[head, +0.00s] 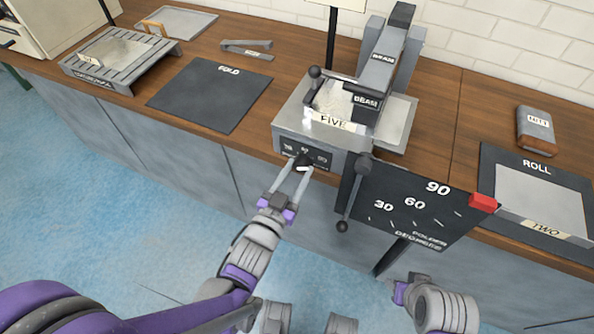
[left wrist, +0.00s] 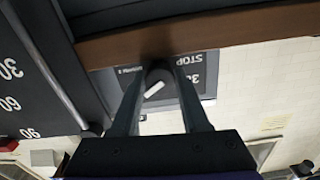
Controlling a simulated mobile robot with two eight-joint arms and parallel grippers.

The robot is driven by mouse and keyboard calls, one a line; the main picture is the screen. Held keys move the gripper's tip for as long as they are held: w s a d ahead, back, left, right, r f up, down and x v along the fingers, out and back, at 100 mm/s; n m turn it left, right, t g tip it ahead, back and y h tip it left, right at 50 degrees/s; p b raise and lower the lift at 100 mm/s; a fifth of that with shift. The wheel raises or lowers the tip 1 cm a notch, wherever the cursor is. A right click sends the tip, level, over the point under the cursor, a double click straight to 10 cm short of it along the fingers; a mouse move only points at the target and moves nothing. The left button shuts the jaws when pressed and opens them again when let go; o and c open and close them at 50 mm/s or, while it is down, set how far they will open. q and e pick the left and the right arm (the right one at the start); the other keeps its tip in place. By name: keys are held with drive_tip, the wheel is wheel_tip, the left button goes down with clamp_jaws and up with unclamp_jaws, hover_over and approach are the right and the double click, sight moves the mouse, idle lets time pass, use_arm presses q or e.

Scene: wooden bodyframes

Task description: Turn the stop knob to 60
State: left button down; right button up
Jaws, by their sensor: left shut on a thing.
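The stop knob (head: 303,160) is a small dark knob on the front panel of the grey bending machine (head: 335,158). My left gripper (head: 299,167) has its two fingers on either side of the knob and is shut on it. In the left wrist view the knob (left wrist: 157,80) sits between the fingertips, with a white pointer mark tilted on its face. The panel (left wrist: 200,68) there shows STOP and part of a number, upside down; the fingers hide other marks. My right gripper (head: 405,288) hangs low, away from the counter, and its jaws are unclear.
A dark degrees board (head: 415,212) marked 30, 60 and 90 stands right of the knob, with a red block (head: 483,202) on its edge. The floor in front is clear.

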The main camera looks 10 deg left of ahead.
use_arm(q)
drive_tip(key=n+b, duration=0.1)
drive_tip(key=n, duration=0.4)
drive_tip(key=shift+d+n, duration=0.15)
drive_tip(key=shift+n, duration=0.15)
drive_tip(key=n, duration=0.5)
drive_tip(key=shift+r+n+b, duration=0.1)
drive_tip(key=shift+n+b, duration=0.25)
drive_tip(key=shift+n, duration=0.05)
drive_tip(key=shift+c, duration=2)
unclamp_jaws()
drive_tip(key=shift+s, duration=0.15)
